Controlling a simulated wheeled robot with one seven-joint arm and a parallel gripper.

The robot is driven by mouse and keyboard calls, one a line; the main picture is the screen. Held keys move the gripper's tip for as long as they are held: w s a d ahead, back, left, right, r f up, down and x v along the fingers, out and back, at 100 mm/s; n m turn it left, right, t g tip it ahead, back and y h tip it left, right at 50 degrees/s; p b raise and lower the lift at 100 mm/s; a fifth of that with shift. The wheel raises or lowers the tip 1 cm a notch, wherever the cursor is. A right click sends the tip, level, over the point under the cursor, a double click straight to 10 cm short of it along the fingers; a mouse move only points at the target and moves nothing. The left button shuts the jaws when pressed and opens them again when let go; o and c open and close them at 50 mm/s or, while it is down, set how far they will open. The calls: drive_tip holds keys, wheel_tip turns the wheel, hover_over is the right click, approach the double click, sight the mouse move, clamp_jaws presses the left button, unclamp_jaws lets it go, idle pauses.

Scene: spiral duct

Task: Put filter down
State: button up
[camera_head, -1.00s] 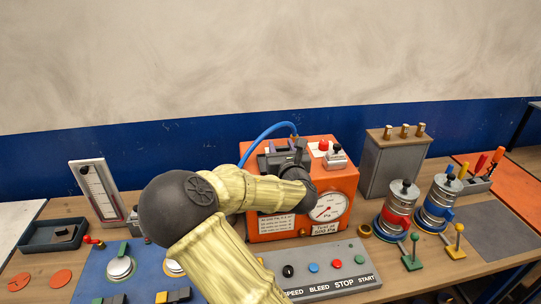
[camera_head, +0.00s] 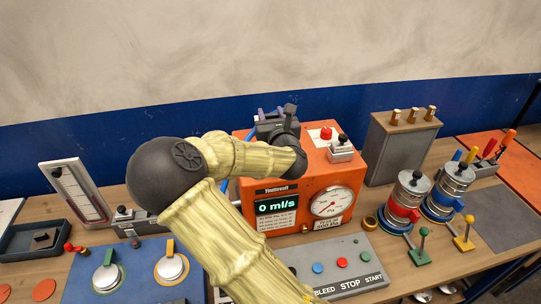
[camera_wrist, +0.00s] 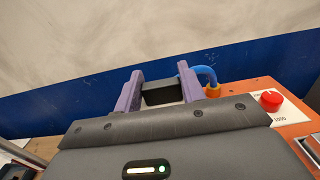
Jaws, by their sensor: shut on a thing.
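My gripper (camera_wrist: 161,88) has two purple fingers, seen in the wrist view, shut on a small black block between them. I take this block as the filter (camera_wrist: 163,95); its lower part is hidden by my gripper body. In the head view my gripper (camera_head: 268,114) is above the back left top of the orange machine (camera_head: 290,190), and my wrist and forearm hide the block. I cannot tell whether the block touches anything below.
A blue hose (camera_wrist: 207,72) curves just beyond the fingers to a brass fitting. A grey cabinet (camera_head: 398,150) and two metal canisters (camera_head: 408,197) stand to the right; a dark tray (camera_head: 33,241) lies left.

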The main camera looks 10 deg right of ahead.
drive_tip(key=shift+f+p, duration=0.85)
drive_tip(key=shift+f, duration=2.25)
drive_tip(key=shift+f, duration=0.1)
wheel_tip(320, 180, down, 3)
drive_tip(key=shift+p, duration=0.65)
drive_tip(key=shift+f, duration=0.3)
drive_tip(key=shift+f, duration=0.2)
drive_tip(key=o, duration=1)
drive_tip(key=shift+r, duration=0.1)
drive_tip(key=shift+r, duration=0.1)
